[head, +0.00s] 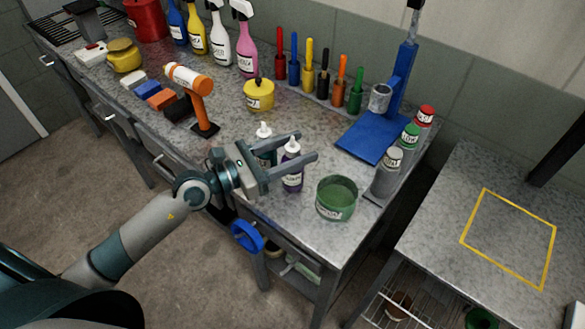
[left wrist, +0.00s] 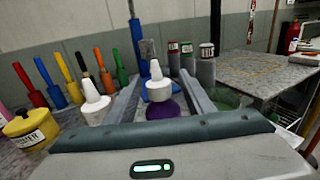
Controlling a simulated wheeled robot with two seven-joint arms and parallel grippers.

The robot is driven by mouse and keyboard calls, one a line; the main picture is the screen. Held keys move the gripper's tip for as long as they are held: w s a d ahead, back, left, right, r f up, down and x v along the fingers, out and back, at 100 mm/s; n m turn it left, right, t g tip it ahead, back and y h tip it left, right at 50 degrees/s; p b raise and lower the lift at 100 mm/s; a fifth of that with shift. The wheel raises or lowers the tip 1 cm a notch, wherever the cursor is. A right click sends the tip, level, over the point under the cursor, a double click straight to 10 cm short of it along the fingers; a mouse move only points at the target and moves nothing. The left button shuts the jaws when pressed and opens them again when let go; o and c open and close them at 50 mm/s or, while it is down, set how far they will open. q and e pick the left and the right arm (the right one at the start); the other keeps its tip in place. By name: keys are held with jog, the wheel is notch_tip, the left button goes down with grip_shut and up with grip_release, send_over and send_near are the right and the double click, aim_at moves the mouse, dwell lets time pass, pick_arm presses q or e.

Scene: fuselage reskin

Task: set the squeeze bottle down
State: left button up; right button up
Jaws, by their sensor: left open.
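A purple squeeze bottle (head: 293,181) with a white nozzle stands upright near the front edge of the workbench; it also shows in the left wrist view (left wrist: 162,109). A teal squeeze bottle (head: 264,157) with a white nozzle stands just left of it, and its white cap shows in the left wrist view (left wrist: 93,103). My left gripper (head: 307,147) is open, with its two fingers on either side of the purple bottle's upper part. I cannot tell whether a finger touches it. The fingers partly hide both bottles. My right gripper is not in view.
A green tub (head: 336,199) stands right of the purple bottle. Grey cans (head: 387,176) and a blue stand (head: 372,138) are behind it. An orange-handled tool (head: 200,104) stands to the left. The right table (head: 484,181) has an empty yellow outline (head: 551,257).

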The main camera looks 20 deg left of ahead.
pick_arm(q)
jog(key=p+x, duration=0.1)
jog(key=x, duration=0.2)
jog(key=shift+w+f, duration=0.15)
grip_shut()
dwell(0.3)
